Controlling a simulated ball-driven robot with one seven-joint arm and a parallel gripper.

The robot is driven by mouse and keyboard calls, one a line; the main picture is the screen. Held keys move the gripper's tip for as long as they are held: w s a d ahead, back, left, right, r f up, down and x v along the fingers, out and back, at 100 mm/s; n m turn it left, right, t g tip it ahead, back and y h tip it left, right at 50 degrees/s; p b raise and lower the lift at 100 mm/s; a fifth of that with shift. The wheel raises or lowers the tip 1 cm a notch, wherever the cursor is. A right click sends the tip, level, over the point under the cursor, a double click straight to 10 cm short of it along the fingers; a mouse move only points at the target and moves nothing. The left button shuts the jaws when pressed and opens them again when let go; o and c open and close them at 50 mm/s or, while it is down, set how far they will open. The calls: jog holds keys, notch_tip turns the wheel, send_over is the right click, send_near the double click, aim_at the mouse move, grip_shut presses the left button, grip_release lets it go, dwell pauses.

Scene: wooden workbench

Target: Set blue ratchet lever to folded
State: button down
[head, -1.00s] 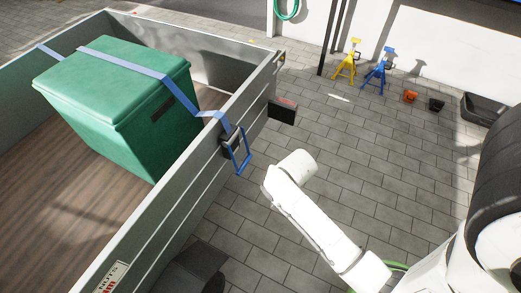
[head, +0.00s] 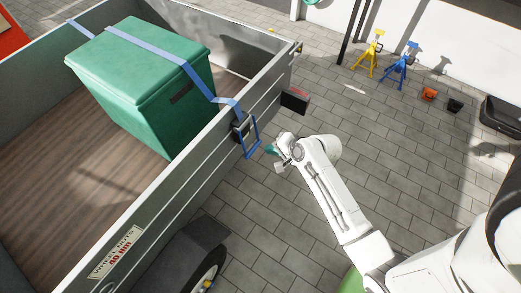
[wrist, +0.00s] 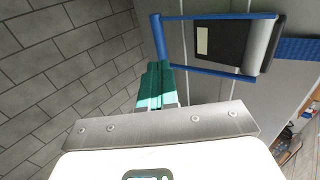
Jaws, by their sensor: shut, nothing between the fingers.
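The blue ratchet lever (head: 252,139) is a blue frame on the outer side of the grey trailer wall. It stands out from the dark ratchet body (head: 241,124), at the end of the blue strap (head: 176,59). In the wrist view the lever (wrist: 160,38) and the ratchet body (wrist: 233,42) lie just beyond my fingers. My gripper (head: 270,149) is shut and empty, with green fingertips just right of the lever's lower end. In the wrist view the gripper (wrist: 157,80) points at the lever's near bar. I cannot tell whether they touch.
The trailer side wall (head: 165,190) runs along my left. A green box (head: 140,90) sits in the trailer under the strap. A red-and-black lamp (head: 295,101) juts from the trailer corner. The paved floor (head: 400,160) to the right is open. Yellow (head: 369,50) and blue (head: 401,66) stands are farther back.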

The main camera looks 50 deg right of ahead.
aim_at(254, 149)
jog(key=shift+b+x, duration=0.6)
jog(key=shift+x, duration=2.5)
jog(key=shift+w, duration=0.1)
jog(key=shift+w+f, duration=0.35)
jog(key=shift+w, duration=0.1)
